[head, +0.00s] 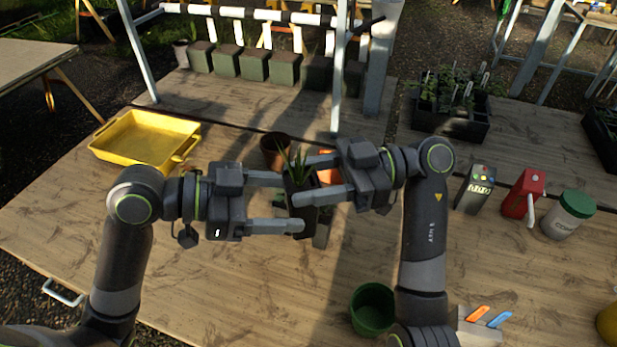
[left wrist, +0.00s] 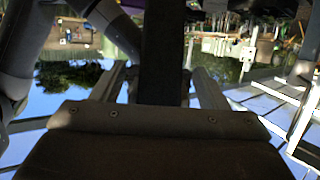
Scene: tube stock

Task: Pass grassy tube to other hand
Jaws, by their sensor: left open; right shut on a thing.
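The grassy tube is a dark, narrow square pot (head: 300,186) with spiky green leaves on top, held upright over the table in the middle of the head view. My right gripper (head: 300,181) comes from the right and is shut on the tube. My left gripper (head: 293,204) comes from the left and is open, its two fingers reaching around the tube. In the left wrist view the dark tube (left wrist: 162,55) stands between my left fingers, with a gap visible beside it. The tube's lower part is partly hidden by the fingers.
A yellow tray (head: 145,142) is at the left back and a brown pot (head: 276,150) behind the grippers. A green pot (head: 372,308) stands in front. A red container (head: 523,193) and a white jar (head: 568,215) are at right. The left front table is clear.

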